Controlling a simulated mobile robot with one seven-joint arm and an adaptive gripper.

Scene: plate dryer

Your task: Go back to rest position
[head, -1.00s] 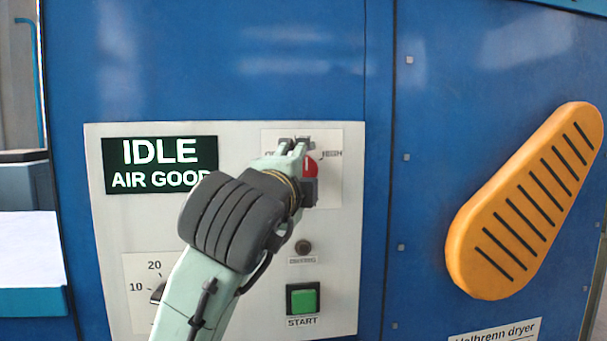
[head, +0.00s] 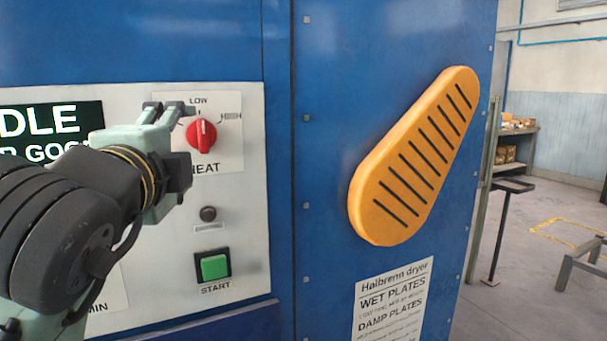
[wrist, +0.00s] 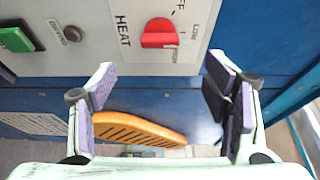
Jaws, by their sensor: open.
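My gripper (head: 162,112) is in front of the dryer's white control panel (head: 235,262) in the head view, just left of the red heat knob (head: 201,136). In the wrist view its two fingers (wrist: 162,95) stand wide apart with nothing between them. The knob (wrist: 160,33) shows beyond the fingertips, apart from them. In the head view the knob's grip stands about upright, below the LOW mark. My arm hides part of the panel and part of the display (head: 50,118).
A green START button (head: 214,266) and a small dark button (head: 208,214) sit below the knob. An orange slotted guard (head: 415,155) stands out from the blue dryer, with a printed notice (head: 393,300) below. Open floor, a black stand (head: 500,215) and shelves (head: 512,150) lie to the right.

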